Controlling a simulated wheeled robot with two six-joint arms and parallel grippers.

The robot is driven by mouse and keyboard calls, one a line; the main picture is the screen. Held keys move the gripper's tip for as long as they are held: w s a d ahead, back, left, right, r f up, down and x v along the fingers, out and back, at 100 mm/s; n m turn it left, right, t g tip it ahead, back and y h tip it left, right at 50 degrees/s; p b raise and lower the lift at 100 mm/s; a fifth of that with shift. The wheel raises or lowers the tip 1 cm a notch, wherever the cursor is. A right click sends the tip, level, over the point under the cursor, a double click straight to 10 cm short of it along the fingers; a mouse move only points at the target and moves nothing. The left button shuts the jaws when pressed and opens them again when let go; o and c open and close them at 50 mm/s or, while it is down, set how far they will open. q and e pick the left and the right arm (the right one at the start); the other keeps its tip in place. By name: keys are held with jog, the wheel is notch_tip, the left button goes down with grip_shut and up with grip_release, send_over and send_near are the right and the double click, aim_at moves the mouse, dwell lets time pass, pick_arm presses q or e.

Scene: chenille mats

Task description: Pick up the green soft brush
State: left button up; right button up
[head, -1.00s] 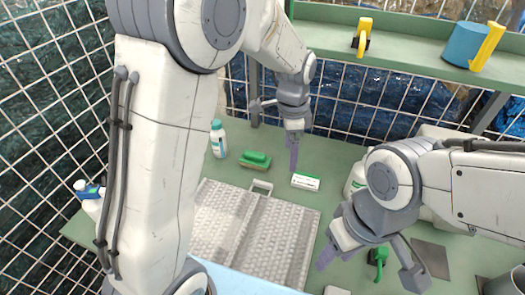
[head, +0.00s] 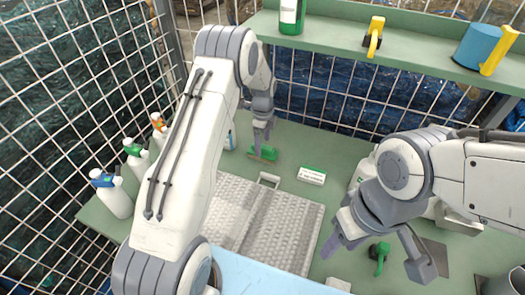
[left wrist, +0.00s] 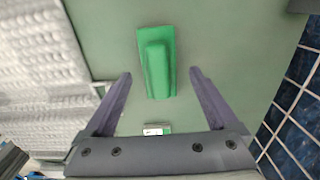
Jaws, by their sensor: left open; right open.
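The green soft brush (head: 268,153) lies on the green table just beyond the grey textured mat. In the left wrist view the brush (left wrist: 157,62) shows whole, lengthwise between the fingers and slightly ahead of their tips. My left gripper (head: 260,138) is open above it, pointing down, with nothing held. It also shows in the left wrist view (left wrist: 160,76). In the head view its finger hides part of the brush. My right gripper (head: 374,258) is open and empty at the right, over the table.
A white-and-green box (head: 312,175) lies right of the brush. A bottle (head: 230,137) stands left of it, partly behind my arm. Several spray bottles (head: 113,195) line the left edge. A green-headed item (head: 379,250) is near my right gripper. A shelf (head: 340,38) runs along the back.

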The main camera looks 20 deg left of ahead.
aim_at(263, 146)
pick_arm(q)
notch_tip(263, 146, down, 3)
jog(key=shift+s+f+p, duration=0.1)
jog(key=shift+f+p, duration=0.1)
jog(key=shift+p, duration=0.7)
jog(key=shift+f, duration=0.5)
jog(key=c, duration=1.4)
jog(key=shift+c, duration=0.2)
jog(key=shift+r, duration=0.15)
jog(key=shift+r, duration=0.3)
notch_tip(263, 146, up, 8)
jog(key=b, duration=0.3)
jog(key=shift+r, duration=0.6)
